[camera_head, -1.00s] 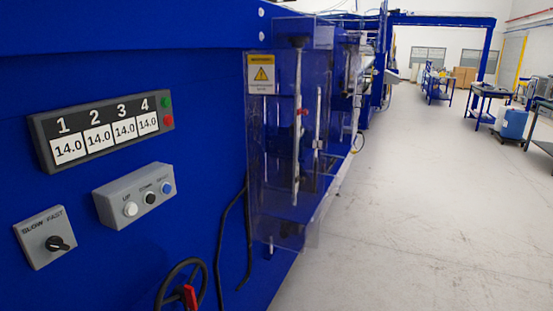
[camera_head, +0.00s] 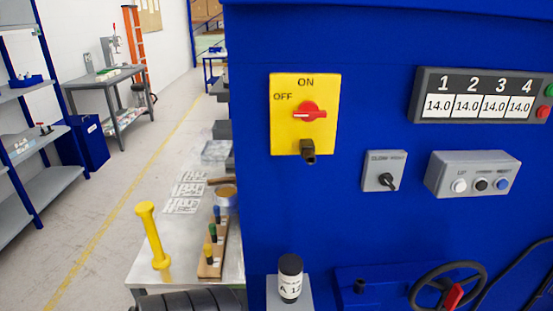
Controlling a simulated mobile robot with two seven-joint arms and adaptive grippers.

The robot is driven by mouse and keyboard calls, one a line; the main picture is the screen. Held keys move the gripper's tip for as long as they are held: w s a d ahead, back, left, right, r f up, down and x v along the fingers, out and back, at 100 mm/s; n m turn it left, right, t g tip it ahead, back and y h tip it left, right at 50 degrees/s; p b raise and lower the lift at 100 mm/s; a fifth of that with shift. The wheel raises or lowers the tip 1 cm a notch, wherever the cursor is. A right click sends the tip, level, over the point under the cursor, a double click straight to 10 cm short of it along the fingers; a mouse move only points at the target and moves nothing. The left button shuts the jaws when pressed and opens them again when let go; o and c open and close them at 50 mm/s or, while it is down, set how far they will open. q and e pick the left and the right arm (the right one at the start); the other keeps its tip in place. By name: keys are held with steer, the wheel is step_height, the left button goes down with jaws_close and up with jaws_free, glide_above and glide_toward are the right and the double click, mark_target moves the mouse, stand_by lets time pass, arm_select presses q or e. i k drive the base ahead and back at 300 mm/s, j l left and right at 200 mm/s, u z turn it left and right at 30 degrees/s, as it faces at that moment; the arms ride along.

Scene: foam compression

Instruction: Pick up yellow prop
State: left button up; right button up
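The yellow prop (camera_head: 151,238) stands near the front left of a grey table (camera_head: 150,262) in the head view. It is a slim post with a wider knob on top and a wider foot, leaning slightly in the picture. A dark ribbed part (camera_head: 192,301), which may be part of my own arm, shows at the bottom edge in front of the table. Neither of my grippers shows.
A wooden rack (camera_head: 213,250) with coloured pegs stands just right of the prop. A blue machine with a yellow switch plate (camera_head: 304,114) fills the right side. Open floor and a blue shelf (camera_head: 52,140) lie left.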

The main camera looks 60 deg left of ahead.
mark_target(144, 210)
steer(key=u, duration=2.95)
